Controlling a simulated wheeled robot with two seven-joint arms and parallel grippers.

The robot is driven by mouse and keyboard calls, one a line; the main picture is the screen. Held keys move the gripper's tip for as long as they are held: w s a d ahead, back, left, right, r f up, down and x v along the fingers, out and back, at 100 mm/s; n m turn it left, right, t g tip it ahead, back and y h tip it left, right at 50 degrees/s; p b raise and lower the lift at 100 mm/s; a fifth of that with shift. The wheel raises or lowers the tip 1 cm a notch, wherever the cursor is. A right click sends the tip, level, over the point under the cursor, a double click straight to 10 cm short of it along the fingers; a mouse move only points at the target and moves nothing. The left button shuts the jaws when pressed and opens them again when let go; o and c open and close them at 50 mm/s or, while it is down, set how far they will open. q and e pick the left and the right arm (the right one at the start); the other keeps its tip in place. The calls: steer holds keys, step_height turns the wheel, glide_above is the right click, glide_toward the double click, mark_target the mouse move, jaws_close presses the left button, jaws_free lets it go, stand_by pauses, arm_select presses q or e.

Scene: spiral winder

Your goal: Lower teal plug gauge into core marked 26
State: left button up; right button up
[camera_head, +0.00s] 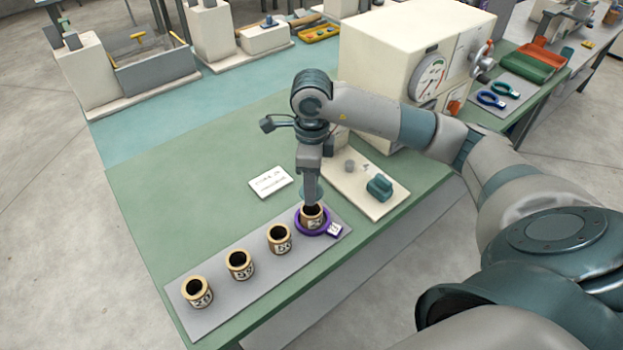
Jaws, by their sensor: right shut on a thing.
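My right gripper (311,190) points straight down over the rightmost core (312,217). Its jaws are shut. A bit of teal, seemingly the plug gauge (323,188), shows beside the fingers; most of it is hidden by them. The fingertips are at the core's mouth in this view; I cannot tell how far anything is inside. A purple ring with a white tag (318,231) surrounds that core's base. Three more tan cores stand upright to its left: one (279,239), another (240,265) and the leftmost (197,292). Their labels are too small to read surely. My left gripper is not in view.
The cores stand on a grey strip (215,325) on the green table. A white card (269,182) lies behind them. A cream board (385,208) with a teal block (379,188) lies to the right. A cream machine with a dial (385,60) stands behind my arm.

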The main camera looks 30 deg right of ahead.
steer(key=shift+f+b, duration=1)
steer(key=shift+f, duration=1.3)
steer(key=shift+f+b, duration=0.75)
steer(key=shift+b, duration=0.05)
steer(key=o, duration=1.1)
steer(key=shift+o, duration=0.2)
steer(key=shift+r, duration=0.15)
